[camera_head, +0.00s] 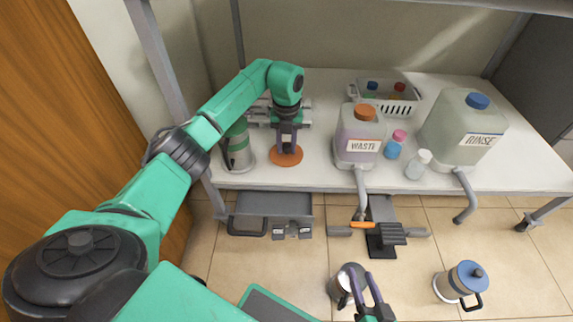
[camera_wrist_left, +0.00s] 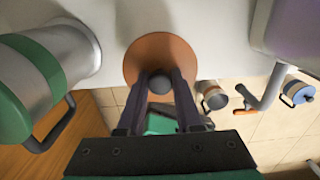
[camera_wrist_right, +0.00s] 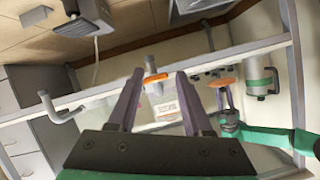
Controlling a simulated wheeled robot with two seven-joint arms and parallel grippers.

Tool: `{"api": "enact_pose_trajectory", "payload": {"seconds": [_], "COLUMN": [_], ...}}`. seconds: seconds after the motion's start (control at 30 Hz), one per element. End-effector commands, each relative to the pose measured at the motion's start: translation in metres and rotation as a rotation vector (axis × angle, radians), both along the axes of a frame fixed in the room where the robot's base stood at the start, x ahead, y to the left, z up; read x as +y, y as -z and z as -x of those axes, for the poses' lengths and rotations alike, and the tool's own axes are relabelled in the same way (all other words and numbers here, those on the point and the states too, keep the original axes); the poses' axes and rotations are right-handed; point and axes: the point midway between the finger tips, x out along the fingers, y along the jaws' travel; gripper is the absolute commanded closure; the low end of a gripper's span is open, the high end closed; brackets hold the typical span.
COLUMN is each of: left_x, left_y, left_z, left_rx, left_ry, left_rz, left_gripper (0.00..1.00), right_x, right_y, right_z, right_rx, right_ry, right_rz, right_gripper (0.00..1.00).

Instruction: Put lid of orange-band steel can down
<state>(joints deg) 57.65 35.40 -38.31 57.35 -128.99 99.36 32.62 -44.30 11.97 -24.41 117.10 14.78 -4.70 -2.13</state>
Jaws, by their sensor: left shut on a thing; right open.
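The lid (camera_head: 286,157) is an orange disc with a dark knob (camera_wrist_left: 159,84). It is level at the front edge of the white tabletop, and I cannot tell whether its underside touches. My left gripper (camera_head: 288,140) is shut on the knob from above. In the left wrist view the disc (camera_wrist_left: 160,50) shows beyond the fingers. My right gripper (camera_head: 362,277) is open and empty near this can.
A green-banded steel can (camera_head: 238,150) stands close left of the lid. The waste jug (camera_head: 360,137), small bottles, the rinse jug (camera_head: 462,132) and a white basket (camera_head: 385,98) occupy the table's right. A blue-lidded can (camera_head: 463,283) stands low at right. Some tabletop between lid and waste jug is free.

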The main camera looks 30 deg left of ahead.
Motion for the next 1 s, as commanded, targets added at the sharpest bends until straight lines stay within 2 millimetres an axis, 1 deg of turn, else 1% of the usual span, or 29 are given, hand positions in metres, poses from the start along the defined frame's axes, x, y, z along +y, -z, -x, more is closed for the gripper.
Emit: {"api": "enact_pose_trajectory", "payload": {"seconds": [0.03,0.17,0.2,0.23,0.3,0.4,0.6,0.87,0.9,0.97,1.0], "left_x": [0.000,0.000,0.000,0.000,-0.001,0.000,0.000,0.000,0.000,0.000,0.000], "left_y": [0.014,0.040,0.045,0.048,0.057,0.060,0.059,0.061,0.061,0.061,0.061], "left_z": [0.000,0.001,0.000,0.000,0.000,0.000,0.000,0.000,0.000,0.000,0.000], "left_rx": [0.000,0.002,0.000,0.000,-0.001,-0.001,-0.001,-0.001,-0.001,-0.001,-0.001], "left_ry": [0.001,0.002,0.001,0.002,0.003,0.004,0.004,0.004,0.004,0.004,0.004], "left_rz": [0.001,0.001,0.001,0.001,0.002,0.000,0.000,0.000,0.000,0.000,0.000], "left_gripper": [1.00,1.00,1.00,1.00,1.00,1.00,1.00,1.00,0.58,0.36,0.36], "right_x": [0.000,0.001,0.000,0.000,-0.001,-0.002,-0.002,-0.002,-0.002,-0.002,-0.002], "right_y": [0.012,0.025,0.024,0.015,0.001,-0.008,-0.009,-0.014,-0.015,-0.016,-0.016], "right_z": [0.001,0.002,-0.003,-0.013,-0.029,-0.035,-0.035,-0.039,-0.040,-0.040,-0.040], "right_rx": [0.000,-0.011,-0.030,-0.068,-0.127,-0.156,-0.155,-0.173,-0.176,-0.177,-0.177], "right_ry": [0.003,0.016,0.023,0.031,0.042,0.048,0.047,0.049,0.050,0.049,0.049], "right_rz": [-0.003,-0.016,-0.021,-0.027,-0.037,-0.041,-0.041,-0.043,-0.043,-0.043,-0.043], "right_gripper": [0.50,0.50,0.50,0.50,0.50,0.50,0.50,0.50,0.50,0.50,0.50]}}
